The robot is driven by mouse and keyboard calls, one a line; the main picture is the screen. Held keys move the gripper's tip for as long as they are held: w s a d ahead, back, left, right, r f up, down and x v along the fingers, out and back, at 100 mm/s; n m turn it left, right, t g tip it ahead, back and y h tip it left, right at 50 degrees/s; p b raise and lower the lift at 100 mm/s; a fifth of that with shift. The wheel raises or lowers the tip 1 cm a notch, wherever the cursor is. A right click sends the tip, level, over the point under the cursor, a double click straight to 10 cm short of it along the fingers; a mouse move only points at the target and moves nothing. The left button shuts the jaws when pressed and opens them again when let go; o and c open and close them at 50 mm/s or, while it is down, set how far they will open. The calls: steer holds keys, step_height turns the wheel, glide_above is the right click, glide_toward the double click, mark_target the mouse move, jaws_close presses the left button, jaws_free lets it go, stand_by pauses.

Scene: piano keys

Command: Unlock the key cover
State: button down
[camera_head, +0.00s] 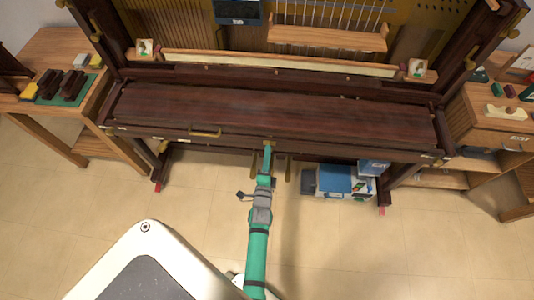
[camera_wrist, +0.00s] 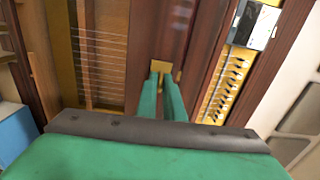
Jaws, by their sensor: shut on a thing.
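The dark brown key cover (camera_head: 280,108) lies closed across the front of the piano. A small brass lock piece (camera_wrist: 161,66) sits at the cover's front edge, at the tips of my green fingers in the wrist view. My gripper (camera_head: 268,149) reaches up to the front edge, near its middle in the head view. In the wrist view my gripper (camera_wrist: 161,82) has its two fingers close together, shut on the brass lock piece. The fingertips partly hide it, so its turn angle cannot be told.
A brass handle (camera_head: 205,133) is on the front edge, left of my gripper. A wooden side table (camera_head: 55,60) with small blocks stands at the left, a wooden cabinet (camera_head: 490,120) at the right. A blue box (camera_head: 338,178) is under the piano. The tiled floor in front is clear.

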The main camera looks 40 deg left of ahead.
steer(key=shift+n, duration=8.8)
steer(key=c, duration=1.9)
jaws_free()
steer(key=shift+o, duration=0.2)
steer(key=shift+s+d, duration=0.1)
steer(key=shift+s, duration=0.05)
